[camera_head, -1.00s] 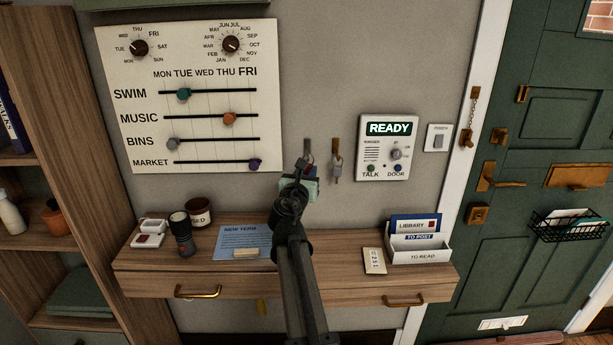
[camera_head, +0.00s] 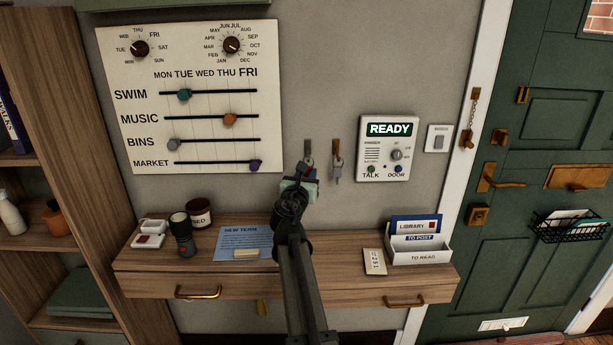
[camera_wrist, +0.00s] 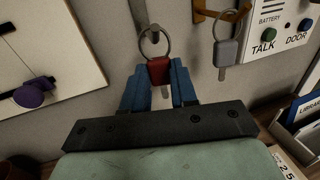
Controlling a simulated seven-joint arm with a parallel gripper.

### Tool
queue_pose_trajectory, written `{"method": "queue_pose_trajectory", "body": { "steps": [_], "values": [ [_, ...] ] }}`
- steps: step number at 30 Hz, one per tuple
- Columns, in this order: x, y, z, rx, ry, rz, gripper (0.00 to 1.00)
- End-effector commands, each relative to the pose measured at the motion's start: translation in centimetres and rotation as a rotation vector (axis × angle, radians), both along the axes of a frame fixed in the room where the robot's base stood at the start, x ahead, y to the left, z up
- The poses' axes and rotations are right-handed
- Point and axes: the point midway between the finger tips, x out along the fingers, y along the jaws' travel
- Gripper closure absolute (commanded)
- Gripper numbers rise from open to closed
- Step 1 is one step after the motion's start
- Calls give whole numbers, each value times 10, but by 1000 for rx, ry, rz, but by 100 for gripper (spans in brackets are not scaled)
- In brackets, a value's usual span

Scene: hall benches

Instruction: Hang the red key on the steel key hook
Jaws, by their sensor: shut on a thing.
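My gripper (camera_wrist: 159,88) has blue fingers shut on the red key (camera_wrist: 159,71), seen in the wrist view. The key's metal ring (camera_wrist: 169,42) stands up above its red head. The steel key hook (camera_wrist: 140,14) comes down from the top of the wrist view, and its lower end overlaps the ring. I cannot tell whether the ring is around the hook or only in front of it. In the head view my gripper (camera_head: 304,176) is at the wall just below the steel hook (camera_head: 307,145). The arm hides part of the key there.
A grey key (camera_head: 337,171) hangs on a brass hook (camera_head: 336,146) close to the right. The intercom panel (camera_head: 370,172) is farther right, and the slider board (camera_head: 210,130) is at left. A wooden shelf (camera_head: 335,287) with a letter holder (camera_head: 420,257) lies below.

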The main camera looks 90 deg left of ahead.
Motion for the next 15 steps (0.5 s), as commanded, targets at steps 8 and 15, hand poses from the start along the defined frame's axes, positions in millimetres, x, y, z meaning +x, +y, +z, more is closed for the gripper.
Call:
{"method": "queue_pose_trajectory", "body": {
  "steps": [8, 15],
  "values": [
    [0, 0, 0, 0, 0, 0, 71],
    [0, 0, 0, 0, 0, 0, 48]
  ]
}}
